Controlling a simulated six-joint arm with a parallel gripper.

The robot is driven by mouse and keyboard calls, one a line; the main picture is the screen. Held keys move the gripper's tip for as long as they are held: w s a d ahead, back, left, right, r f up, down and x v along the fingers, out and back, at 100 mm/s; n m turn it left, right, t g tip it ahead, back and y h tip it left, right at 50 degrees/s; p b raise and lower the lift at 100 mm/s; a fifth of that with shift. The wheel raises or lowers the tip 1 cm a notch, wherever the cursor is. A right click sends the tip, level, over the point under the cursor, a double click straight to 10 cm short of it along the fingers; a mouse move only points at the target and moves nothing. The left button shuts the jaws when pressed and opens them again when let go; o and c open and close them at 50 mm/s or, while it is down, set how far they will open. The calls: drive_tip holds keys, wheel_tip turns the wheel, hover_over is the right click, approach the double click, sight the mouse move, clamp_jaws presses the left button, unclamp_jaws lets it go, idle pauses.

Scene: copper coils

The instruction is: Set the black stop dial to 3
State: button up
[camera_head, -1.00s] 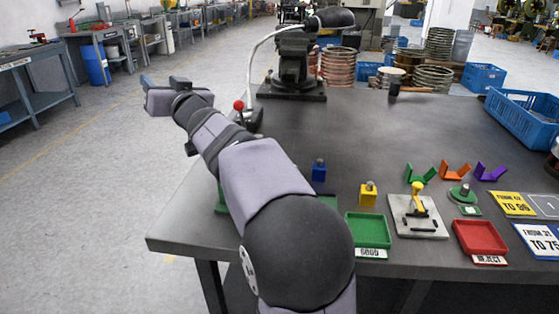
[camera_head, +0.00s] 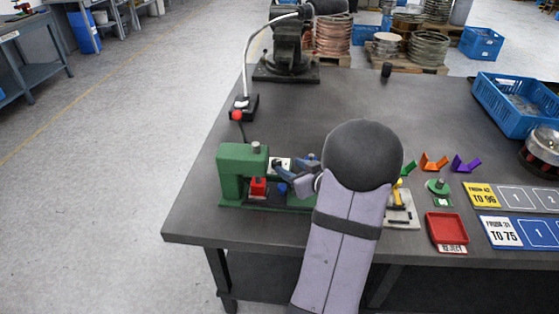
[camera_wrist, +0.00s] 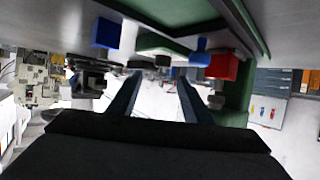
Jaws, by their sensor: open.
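A green fixture (camera_head: 233,165) stands at the table's front left, with a red block (camera_head: 258,187) and a small blue knob (camera_head: 282,188) on its front. A white plate (camera_head: 284,161) shows behind my gripper, with dark parts on it. I cannot clearly make out the black stop dial or its setting; my gripper and arm cover part of the fixture. My gripper (camera_head: 281,174) is close to the fixture's right part. In the wrist view its two fingers (camera_wrist: 158,95) are apart with nothing between them. The red block (camera_wrist: 222,66) and blue knob (camera_wrist: 200,54) show above the right finger.
A red-knobbed lever (camera_head: 237,116) stands behind the fixture, with a cable to a black machine (camera_head: 286,62). A red tray (camera_head: 446,228), numbered cards (camera_head: 513,198) and a blue crate (camera_head: 515,110) lie to the right.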

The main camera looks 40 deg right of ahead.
sight(277, 162)
drive_tip(key=shift+a+f, duration=0.2)
drive_tip(key=shift+x, duration=3.6)
drive_tip(key=shift+r, duration=0.1)
drive_tip(key=shift+c, duration=0.2)
drive_tip(key=c, duration=1)
